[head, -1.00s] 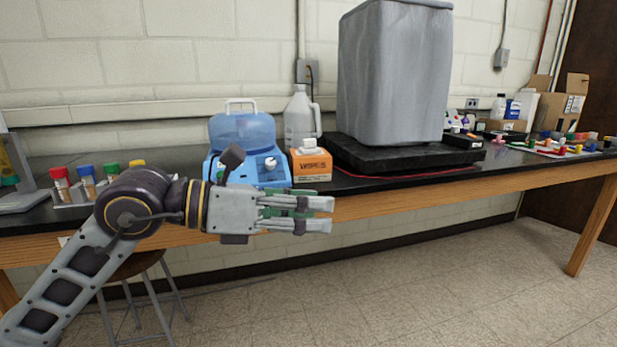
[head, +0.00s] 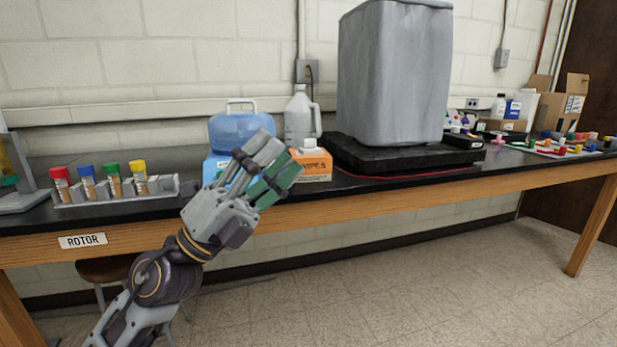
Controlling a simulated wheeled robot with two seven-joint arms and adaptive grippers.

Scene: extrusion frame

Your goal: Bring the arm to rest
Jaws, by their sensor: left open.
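My left arm comes in from the bottom left in the head view. Its gripper (head: 262,172) points up and to the right, in front of the bench's front edge. The fingers are open and hold nothing that I can see. My right gripper is not in view.
The black bench top (head: 130,207) runs across the view. A rack of several colour-capped tubes (head: 118,189) stands at left, above a ROTOR label (head: 83,241). A jug (head: 300,118) and a large grey covered block (head: 395,75) stand behind. The floor (head: 400,290) at right is clear.

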